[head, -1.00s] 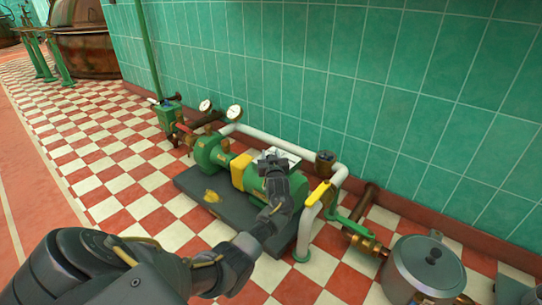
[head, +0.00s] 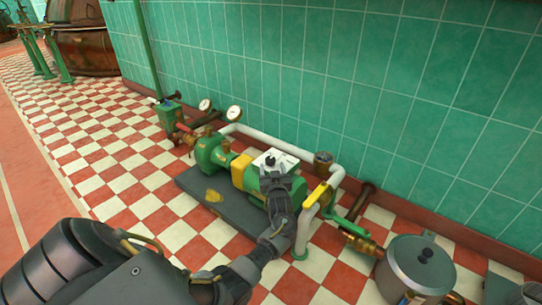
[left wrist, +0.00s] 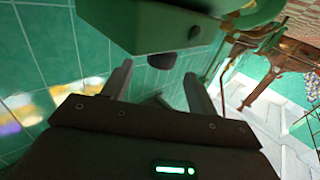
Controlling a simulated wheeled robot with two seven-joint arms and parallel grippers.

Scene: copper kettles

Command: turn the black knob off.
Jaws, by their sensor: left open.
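The black knob (head: 270,161) stands up from the white-topped control box (head: 283,158) on the green pump motor in the head view. In the left wrist view, a dark rounded knob (left wrist: 162,61) shows at the edge of a green box, beyond the fingers. No touch on the knob can be made out. My right gripper is not in view.
A yellow-handled valve (head: 318,196) and white pipe (head: 337,176) stand right of the gripper. Two gauges (head: 234,113) are to the left. A metal pot (head: 418,266) is at lower right. The green tiled wall (head: 380,90) is behind. Checkered floor lies open at left.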

